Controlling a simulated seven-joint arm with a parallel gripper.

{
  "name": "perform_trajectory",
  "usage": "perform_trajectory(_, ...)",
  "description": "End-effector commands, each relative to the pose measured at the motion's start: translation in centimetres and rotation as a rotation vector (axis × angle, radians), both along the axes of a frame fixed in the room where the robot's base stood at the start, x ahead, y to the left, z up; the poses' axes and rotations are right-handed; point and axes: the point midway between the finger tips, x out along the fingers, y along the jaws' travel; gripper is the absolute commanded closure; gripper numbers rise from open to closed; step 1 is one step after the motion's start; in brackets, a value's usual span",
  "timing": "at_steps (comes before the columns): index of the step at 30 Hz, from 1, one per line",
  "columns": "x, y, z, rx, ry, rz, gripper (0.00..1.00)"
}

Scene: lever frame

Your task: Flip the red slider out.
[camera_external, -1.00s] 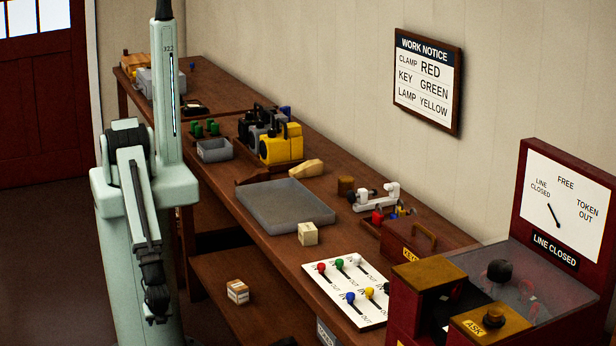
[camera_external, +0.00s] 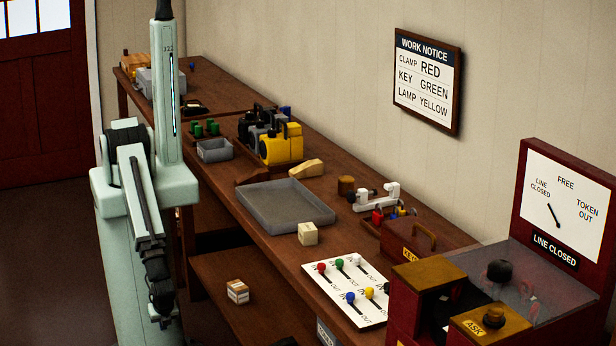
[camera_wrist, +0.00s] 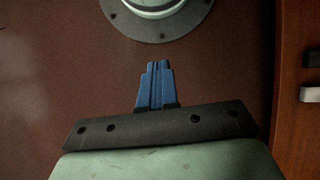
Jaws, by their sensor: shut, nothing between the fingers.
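The red slider (camera_external: 321,267) is a round red knob on the white slider panel (camera_external: 345,312) at the front of the bench, left of the green slider (camera_external: 340,262). It sits at the upper-left end of its dark slot. My gripper (camera_wrist: 155,66) shows blue fingers in the wrist view, shut together with nothing between them. In the external view my gripper (camera_external: 163,322) hangs low by my own column, well left of the panel and apart from it. The panel is not in the wrist view.
A small box (camera_external: 237,291) sits on the lower shelf. Open floor lies left.

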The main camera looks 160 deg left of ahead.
Motion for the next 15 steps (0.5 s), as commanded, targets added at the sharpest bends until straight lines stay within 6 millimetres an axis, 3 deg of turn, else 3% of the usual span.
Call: perform_trajectory(15, 11.4, 1.1, 6.3, 0.009, -0.208, 0.018, 1.00)
